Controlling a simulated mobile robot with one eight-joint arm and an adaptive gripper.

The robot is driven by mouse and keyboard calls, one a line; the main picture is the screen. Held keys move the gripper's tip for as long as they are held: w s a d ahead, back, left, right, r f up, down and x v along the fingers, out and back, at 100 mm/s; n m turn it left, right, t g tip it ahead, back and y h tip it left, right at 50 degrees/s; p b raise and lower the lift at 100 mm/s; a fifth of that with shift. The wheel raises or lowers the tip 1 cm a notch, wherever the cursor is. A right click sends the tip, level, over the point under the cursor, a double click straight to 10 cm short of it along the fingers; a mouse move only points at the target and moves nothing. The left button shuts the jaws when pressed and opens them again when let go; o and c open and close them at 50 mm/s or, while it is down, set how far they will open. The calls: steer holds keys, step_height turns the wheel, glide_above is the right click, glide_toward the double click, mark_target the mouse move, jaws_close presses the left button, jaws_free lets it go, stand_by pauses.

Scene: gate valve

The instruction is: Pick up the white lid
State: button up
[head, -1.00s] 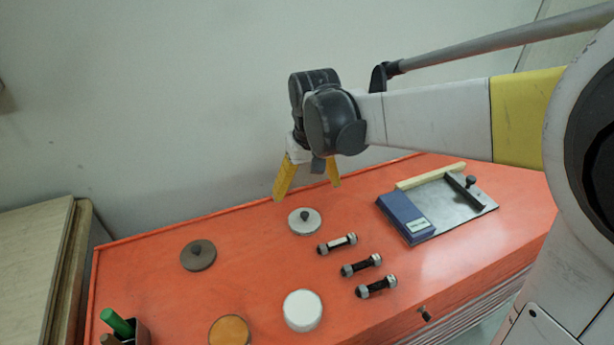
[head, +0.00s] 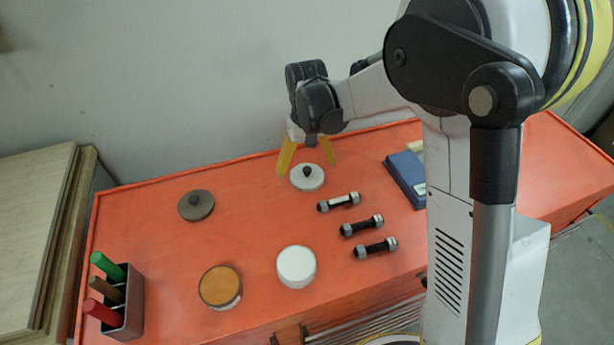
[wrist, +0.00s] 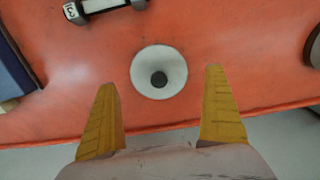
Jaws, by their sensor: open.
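The white lid (head: 307,178) is a flat round disc with a dark knob in its middle, lying on the orange bench top near its back edge. My gripper (head: 308,170) is open and empty, with its two yellow fingers pointing down just behind and above the lid. In the wrist view the white lid (wrist: 159,72) lies beyond the fingertips, centred between them, with its knob in plain sight. The fingers of my gripper (wrist: 163,75) stand wide apart and do not touch it.
Several bolts (head: 362,226) lie right of the lid. A brown lid (head: 196,205) lies to the left. A white round container (head: 296,266) and an orange-topped one (head: 220,287) stand in front. A holder (head: 130,300) with coloured handles is at front left. A blue block (head: 405,175) lies right.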

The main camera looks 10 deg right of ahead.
mark_target(307, 169)
step_height(307, 169, down, 4)
steer(key=shift+w+d+r+b, duration=0.1)
steer(key=shift+r+b, duration=0.15)
steer(key=shift+b, duration=0.15)
steer(key=c, duration=1.2)
steer(key=shift+r, duration=0.1)
